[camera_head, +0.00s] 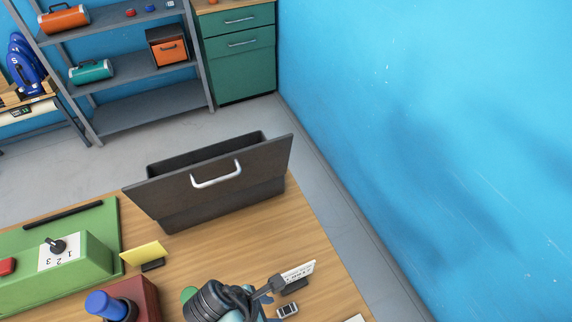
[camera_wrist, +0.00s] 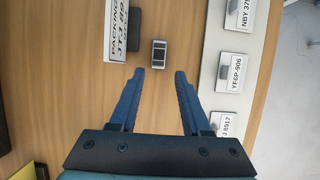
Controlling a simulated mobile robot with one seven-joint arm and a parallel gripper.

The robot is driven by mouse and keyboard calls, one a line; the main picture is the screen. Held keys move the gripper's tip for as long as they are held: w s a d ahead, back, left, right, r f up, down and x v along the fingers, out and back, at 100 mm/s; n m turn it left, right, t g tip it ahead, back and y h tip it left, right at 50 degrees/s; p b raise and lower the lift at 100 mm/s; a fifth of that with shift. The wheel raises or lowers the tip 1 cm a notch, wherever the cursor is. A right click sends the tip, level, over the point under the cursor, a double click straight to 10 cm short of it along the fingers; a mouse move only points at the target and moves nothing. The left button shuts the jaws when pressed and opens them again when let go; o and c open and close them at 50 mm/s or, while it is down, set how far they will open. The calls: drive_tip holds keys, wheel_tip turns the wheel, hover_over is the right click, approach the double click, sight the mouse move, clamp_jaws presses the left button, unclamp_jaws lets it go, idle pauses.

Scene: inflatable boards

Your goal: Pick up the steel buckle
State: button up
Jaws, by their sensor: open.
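The steel buckle (camera_wrist: 159,54) is a small silver rectangular frame with a dark middle, lying on the wooden table. In the wrist view it sits just beyond my fingertips, roughly centred between them and apart from them. It also shows in the head view (camera_head: 288,310) near the bottom edge. My gripper (camera_wrist: 160,74) is open and empty, with its two blue fingers spread to either side of the line to the buckle. In the head view my gripper (camera_head: 276,285) is small and partly hidden, just above and left of the buckle.
A white label card on a dark stand (camera_wrist: 133,33) is close left of the buckle. A pale strip (camera_wrist: 205,72) with several lettered cards lies to the right. A dark open drawer box (camera_head: 218,187), yellow card (camera_head: 143,253) and green control box (camera_head: 60,275) stand on the table.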

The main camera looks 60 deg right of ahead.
sight(285, 310)
drive_tip(key=x, duration=0.7)
drive_tip(key=shift+d+f, duration=0.1)
drive_tip(key=shift+d, duration=0.1)
clamp_jaws()
